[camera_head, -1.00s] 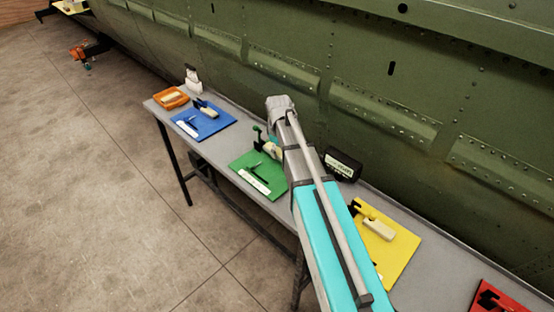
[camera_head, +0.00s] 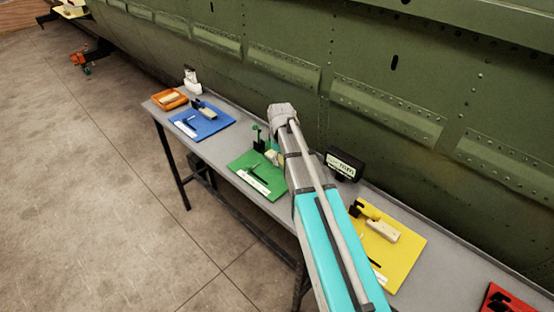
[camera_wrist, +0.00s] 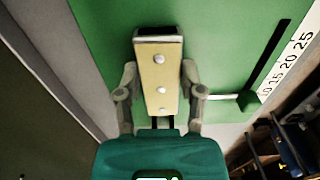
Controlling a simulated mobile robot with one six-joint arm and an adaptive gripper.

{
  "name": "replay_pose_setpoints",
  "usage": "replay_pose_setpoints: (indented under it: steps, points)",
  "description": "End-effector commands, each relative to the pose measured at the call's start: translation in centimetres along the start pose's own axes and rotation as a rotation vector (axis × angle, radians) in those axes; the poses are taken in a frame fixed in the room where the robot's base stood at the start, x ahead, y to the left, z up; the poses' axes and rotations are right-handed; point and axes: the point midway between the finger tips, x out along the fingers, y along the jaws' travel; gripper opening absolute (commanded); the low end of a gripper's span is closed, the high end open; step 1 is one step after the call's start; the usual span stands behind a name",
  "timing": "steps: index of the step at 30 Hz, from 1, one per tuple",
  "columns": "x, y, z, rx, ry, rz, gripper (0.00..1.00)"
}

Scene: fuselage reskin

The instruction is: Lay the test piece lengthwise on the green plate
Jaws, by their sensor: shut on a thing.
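A cream part of the test piece (camera_head: 271,156) shows beside my arm.
The green plate bears a dark green upright fixture (camera_head: 258,140), a black bar (camera_wrist: 270,55) and a white scale (camera_wrist: 292,65). A black display box (camera_head: 344,165) stands behind my arm. Blue (camera_head: 202,124) and yellow (camera_head: 402,255) plates lie to either side. The green fuselage wall rises behind.

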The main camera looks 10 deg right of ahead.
Motion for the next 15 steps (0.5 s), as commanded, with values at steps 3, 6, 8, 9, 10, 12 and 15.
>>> replay_pose_setpoints:
  steps: [3, 6, 8, 9, 10, 12, 15]
  points:
    - [0.26, -0.01, -0.01, 0.0, 0.0, 0.0, 0.54]
    - [0.2, -0.02, -0.01, 0.0, 0.0, 0.0, 0.72]
    - [0.2, -0.02, -0.01, 0.0, 0.0, 0.0, 0.84]
    - [0.2, -0.02, -0.01, 0.0, 0.0, 0.0, 0.85]
    - [0.2, -0.02, -0.02, 0.0, 0.0, 0.0, 0.85]
    - [0.2, -0.02, -0.02, 0.0, 0.0, 0.0, 0.85]
    - [0.2, -0.03, -0.02, 0.0, 0.0, 0.0, 0.85]
